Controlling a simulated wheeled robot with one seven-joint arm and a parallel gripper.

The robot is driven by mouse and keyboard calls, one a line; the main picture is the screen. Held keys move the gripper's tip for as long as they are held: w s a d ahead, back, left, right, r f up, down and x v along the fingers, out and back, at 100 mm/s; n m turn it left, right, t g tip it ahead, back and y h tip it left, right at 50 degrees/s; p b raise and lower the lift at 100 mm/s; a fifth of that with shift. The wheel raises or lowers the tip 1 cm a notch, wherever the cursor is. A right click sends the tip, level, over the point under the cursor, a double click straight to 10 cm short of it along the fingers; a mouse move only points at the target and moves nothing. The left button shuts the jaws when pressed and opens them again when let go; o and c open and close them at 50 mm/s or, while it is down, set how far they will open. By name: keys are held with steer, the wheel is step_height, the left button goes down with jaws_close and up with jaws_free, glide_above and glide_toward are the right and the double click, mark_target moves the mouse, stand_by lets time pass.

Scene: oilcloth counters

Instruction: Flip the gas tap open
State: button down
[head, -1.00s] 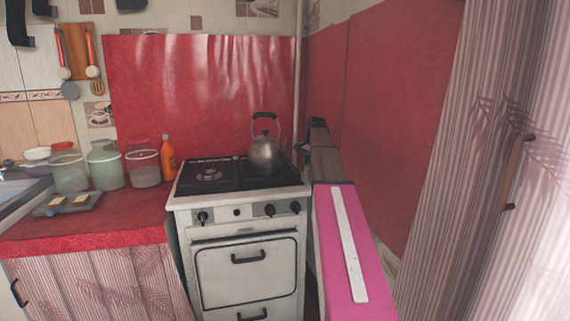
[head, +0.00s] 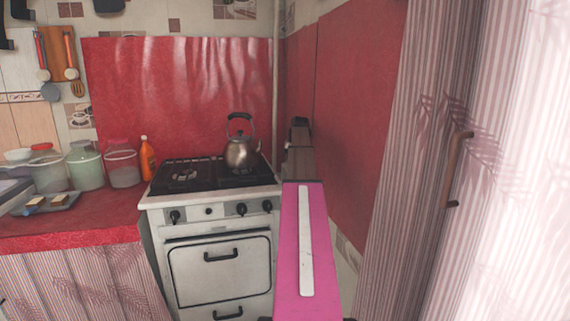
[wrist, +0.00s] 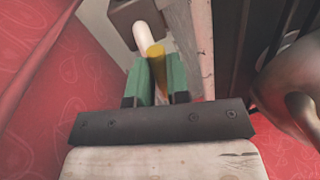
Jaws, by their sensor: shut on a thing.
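In the wrist view, the gas tap's yellow lever (wrist: 156,56) stands between the green-padded fingers of my gripper (wrist: 161,80), which is shut on it. A white rounded piece, perhaps a pipe end (wrist: 141,36), shows just left of the lever. The tap's body cannot be made out. In the head view, my arm reaches to the right side of the stove, and it hides the tap and my fingertips.
The stove (head: 215,270) carries a metal kettle (head: 240,152), which is close to my gripper's right in the wrist view. The red wall (head: 355,120) is close on the right, with a striped curtain (head: 410,200) nearer. An orange bottle (head: 147,160) and jars stand on the left counter.

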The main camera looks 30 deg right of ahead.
steer(key=shift+s+d+n, duration=0.1)
steer(key=shift+d+n, duration=0.4)
steer(key=shift+n, duration=0.3)
steer(key=c, duration=1.1)
jaws_free()
